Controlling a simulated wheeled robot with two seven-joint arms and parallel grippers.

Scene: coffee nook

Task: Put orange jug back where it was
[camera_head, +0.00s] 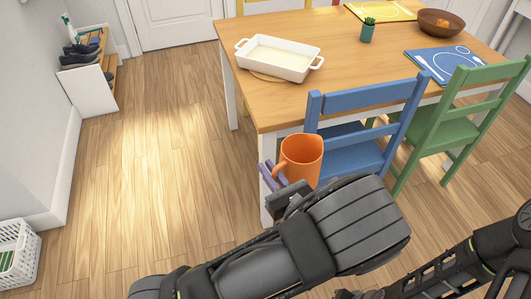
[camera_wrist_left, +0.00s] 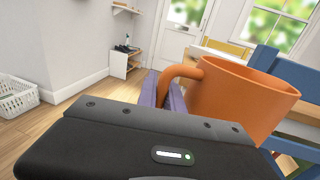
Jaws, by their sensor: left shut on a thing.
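The orange jug (camera_head: 302,157) is held in the air by my left gripper (camera_head: 272,178), in front of the near corner of the table and beside the blue chair. In the left wrist view the jug (camera_wrist_left: 235,98) fills the right side, its handle toward the purple fingers (camera_wrist_left: 171,95). The left gripper is shut on the jug's handle. The jug looks roughly upright. My right arm shows at the lower right of the head view, but its gripper is out of view.
The wooden table (camera_head: 330,85) carries a white baking dish (camera_head: 278,58), a green plant pot (camera_head: 367,32), a brown bowl (camera_head: 441,22) and a blue placemat (camera_head: 424,57). The blue chair (camera_head: 365,100) and green chair (camera_head: 455,105) stand at its near side. A white basket (camera_head: 20,255) stands at left; the floor between is clear.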

